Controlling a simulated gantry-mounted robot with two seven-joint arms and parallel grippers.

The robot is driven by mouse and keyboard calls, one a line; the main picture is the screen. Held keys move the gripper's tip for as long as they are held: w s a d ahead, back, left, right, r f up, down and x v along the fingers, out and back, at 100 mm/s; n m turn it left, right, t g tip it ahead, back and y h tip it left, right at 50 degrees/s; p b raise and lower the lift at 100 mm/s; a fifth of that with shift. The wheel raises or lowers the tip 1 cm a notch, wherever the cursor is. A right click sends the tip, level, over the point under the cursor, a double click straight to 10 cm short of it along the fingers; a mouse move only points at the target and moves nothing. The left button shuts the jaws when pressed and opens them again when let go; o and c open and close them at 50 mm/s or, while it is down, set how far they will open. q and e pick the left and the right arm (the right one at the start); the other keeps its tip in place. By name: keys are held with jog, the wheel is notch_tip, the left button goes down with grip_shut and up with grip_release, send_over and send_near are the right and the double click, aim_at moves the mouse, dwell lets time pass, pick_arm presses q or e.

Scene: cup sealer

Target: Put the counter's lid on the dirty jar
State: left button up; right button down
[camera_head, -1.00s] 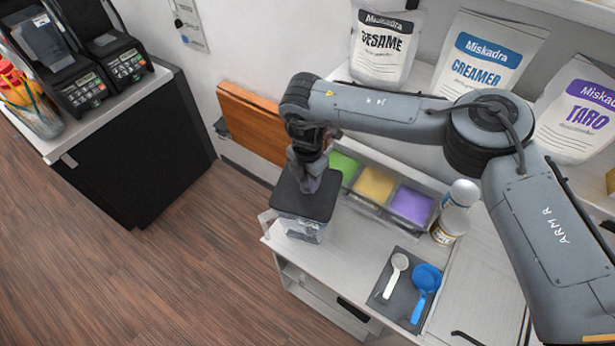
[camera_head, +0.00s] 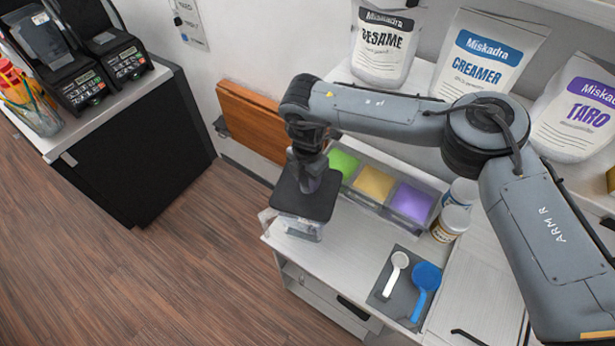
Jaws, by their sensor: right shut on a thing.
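My right gripper (camera_head: 308,178) is shut on a dark, flat, rounded-square lid (camera_head: 301,203) from above. A clear jar (camera_head: 305,230) stands right under the lid at the left end of the white counter. Only the lower part of the jar shows. The lid covers its mouth, so I cannot tell whether the lid is fully seated on the rim. Any dirt in the jar is too small to tell. My left gripper is not in view.
Behind the jar is a tray with green (camera_head: 343,163), yellow (camera_head: 374,184) and purple (camera_head: 411,203) powders. Two small tubs (camera_head: 450,223) stand to its right. A grey mat (camera_head: 382,292) holds a white scoop (camera_head: 395,274) and a blue scoop (camera_head: 426,284). The counter's left edge is close to the jar.

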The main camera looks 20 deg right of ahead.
jog(key=shift+f, duration=0.1)
dwell(0.3)
jog(key=shift+c, duration=0.6)
grip_release()
jog(key=shift+r, duration=0.3)
jog(key=shift+r+p, duration=2.4)
jog(key=shift+r, duration=0.8)
